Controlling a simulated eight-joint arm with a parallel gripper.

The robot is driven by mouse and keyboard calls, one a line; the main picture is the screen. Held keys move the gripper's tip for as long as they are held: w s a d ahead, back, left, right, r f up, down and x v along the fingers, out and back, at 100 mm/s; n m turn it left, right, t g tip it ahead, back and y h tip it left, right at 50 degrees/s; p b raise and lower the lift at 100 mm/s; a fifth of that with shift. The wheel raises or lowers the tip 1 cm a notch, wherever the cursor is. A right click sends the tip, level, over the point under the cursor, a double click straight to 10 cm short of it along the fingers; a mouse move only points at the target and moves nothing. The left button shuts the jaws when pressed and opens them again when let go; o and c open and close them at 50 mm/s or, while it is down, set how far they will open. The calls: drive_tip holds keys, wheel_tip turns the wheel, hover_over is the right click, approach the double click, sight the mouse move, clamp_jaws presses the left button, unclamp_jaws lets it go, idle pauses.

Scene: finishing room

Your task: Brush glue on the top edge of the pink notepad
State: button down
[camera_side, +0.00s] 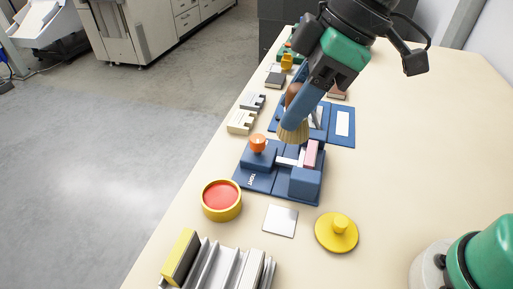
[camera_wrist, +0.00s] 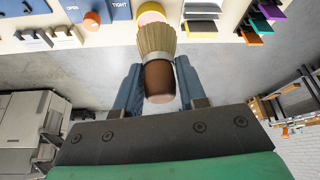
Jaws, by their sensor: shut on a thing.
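The pink notepad (camera_side: 311,152) stands as a narrow pink block in the blue clamp fixture (camera_side: 262,182) on the table. My gripper (camera_side: 293,104) is shut on a brush, with its brown handle (camera_wrist: 160,82) between the blue fingers. The brush's tan bristles (camera_side: 292,134) point down and show just behind and left of the notepad in the side view. Whether they touch anything there cannot be told. In the wrist view the bristles (camera_wrist: 157,40) point away from the fingers. The notepad cannot be made out there. A round pot (camera_side: 222,199) with a yellow rim and red inside stands in front of the fixture.
An orange knob (camera_side: 257,142) sits on the fixture's left. A silver square plate (camera_side: 280,220) and a yellow knobbed lid (camera_side: 337,231) lie in front. A grey ridged rack (camera_side: 222,268) stands at the near edge. Another blue fixture (camera_side: 342,124) lies behind. The table's right side is mostly clear.

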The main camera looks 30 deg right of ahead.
drive_tip(key=shift+w+a+r+x, duration=0.2)
drive_tip(key=shift+w+x, duration=0.4)
drive_tip(key=shift+x, duration=2.65)
drive_tip(key=shift+w+a+r+x, duration=0.2)
drive_tip(key=shift+w+x, duration=0.35)
drive_tip(key=shift+x, duration=2.65)
drive_tip(key=shift+w+a+r+x, duration=0.2)
drive_tip(key=shift+w+x, duration=0.4)
drive_tip(key=shift+x, duration=2.65)
drive_tip(key=shift+f, duration=0.55)
wheel_tip(320, 180, up, 7)
